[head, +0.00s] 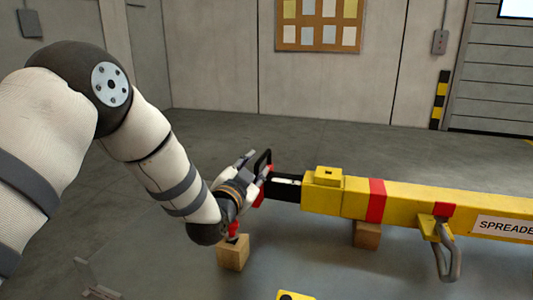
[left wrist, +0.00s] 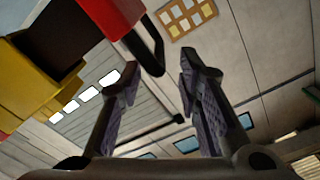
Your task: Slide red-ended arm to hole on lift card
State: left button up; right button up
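The red-ended arm is a black bar (head: 284,190) that comes out of the left end of a yellow spreader beam (head: 408,204). Its red end plate (head: 260,190) carries a black loop handle (head: 264,162). In the left wrist view the red end (left wrist: 112,16) is at the top, with the black handle (left wrist: 150,48) below it. My left gripper (head: 252,172) is at the red end; its fingers (left wrist: 163,72) are spread apart with nothing clamped between them. Whether a finger touches the handle is unclear. My right gripper is not in view. I cannot identify the lift card.
Wooden blocks (head: 234,253) (head: 367,235) stand under the beam. A grey shackle (head: 448,250) hangs from it. A yellow piece with a dark spot (head: 296,295) is cut off at the bottom edge. The floor behind the beam is clear.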

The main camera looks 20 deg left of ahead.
aim_at(268, 151)
pick_arm(q)
jog(key=w, duration=0.7)
jog(key=shift+w+d+f, duration=0.1)
jog(key=shift+d+f, duration=0.05)
jog(key=shift+f, duration=0.25)
jog(key=shift+w+r+b, duration=0.2)
jog(key=shift+w+b, duration=0.1)
jog(key=shift+w, duration=0.1)
jog(key=shift+r, duration=0.1)
grip_shut()
